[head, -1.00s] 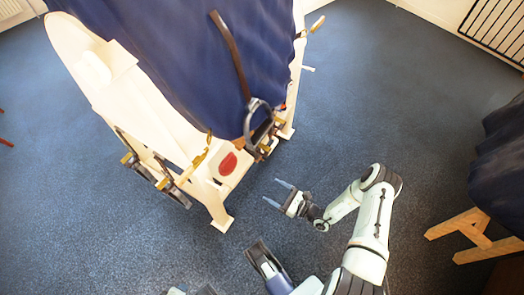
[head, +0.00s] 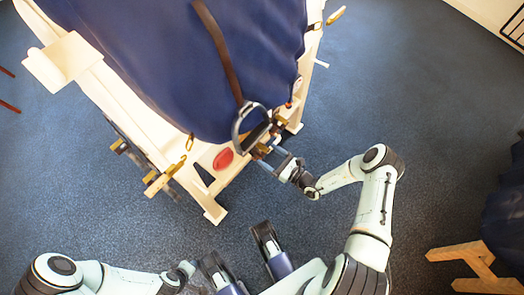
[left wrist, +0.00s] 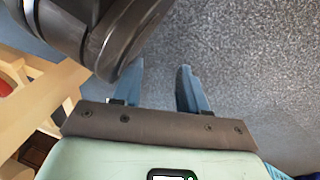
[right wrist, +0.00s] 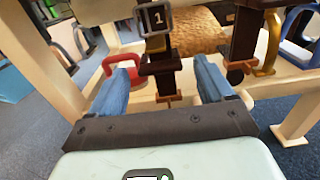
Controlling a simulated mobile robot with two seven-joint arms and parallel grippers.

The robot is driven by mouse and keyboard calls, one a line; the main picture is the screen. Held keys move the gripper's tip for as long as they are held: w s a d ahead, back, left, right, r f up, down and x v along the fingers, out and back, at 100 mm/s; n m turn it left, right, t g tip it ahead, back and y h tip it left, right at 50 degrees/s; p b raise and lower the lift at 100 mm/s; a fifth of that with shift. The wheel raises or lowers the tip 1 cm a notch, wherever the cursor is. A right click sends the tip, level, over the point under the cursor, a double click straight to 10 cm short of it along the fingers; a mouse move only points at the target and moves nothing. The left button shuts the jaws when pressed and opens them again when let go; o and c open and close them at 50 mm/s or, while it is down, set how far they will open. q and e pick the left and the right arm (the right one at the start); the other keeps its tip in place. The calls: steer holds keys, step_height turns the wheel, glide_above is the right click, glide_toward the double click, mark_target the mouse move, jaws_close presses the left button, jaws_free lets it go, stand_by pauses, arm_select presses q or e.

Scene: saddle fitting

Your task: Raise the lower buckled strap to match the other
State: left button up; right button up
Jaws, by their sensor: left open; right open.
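In the right wrist view, two dark brown straps hang side by side. The left strap (right wrist: 162,84) has a grey metal buckle (right wrist: 154,20) marked 1, and its lower end hangs lower in the picture. The right strap (right wrist: 244,40) ends higher; its buckle is not visible. My right gripper (right wrist: 160,65) is open, with the left strap's lower end appearing between its fingers; I cannot tell whether it touches. In the head view it is at the stand's near corner (head: 280,163), where straps are hard to make out. My left gripper (left wrist: 160,66) is open and empty above bare floor.
A pale wooden stand (head: 110,100) carries a blue cloth (head: 165,60), with a brown strap and metal ring (head: 236,125) over it. A red part (head: 223,159) and brass hooks (head: 188,142) are nearby. A wooden trestle (head: 465,252) stands right. Floor between is clear.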

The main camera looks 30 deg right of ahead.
mark_target(263, 148)
arm_select(q)
steer(key=shift+s+a+f+g+b, duration=0.2)
steer(key=shift+s+f+g+b, duration=0.2)
steer(key=shift+s+f, duration=0.6)
arm_select(e)
steer(key=shift+x, duration=2)
arm_select(q)
steer(key=shift+s+r, duration=0.1)
arm_select(e)
jaws_close()
steer(key=c, duration=1.5)
jaws_free()
step_height(263, 148, up, 3)
steer(key=p, duration=0.3)
steer(key=shift+r, duration=0.1)
steer(key=shift+r+p, duration=0.75)
steer(key=shift+p, duration=0.05)
steer(key=shift+r+p, duration=0.55)
steer(key=shift+r, duration=0.05)
arm_select(q)
steer(key=w+d+r+t, duration=0.1)
steer(key=w+d+r, duration=0.1)
steer(key=r, duration=0.6)
steer(key=shift+d+m+h, duration=0.3)
steer(key=shift+d+h, duration=0.1)
steer(key=shift+d, duration=0.1)
arm_select(e)
steer(key=shift+f, duration=0.15)
steer(key=o, duration=1.5)
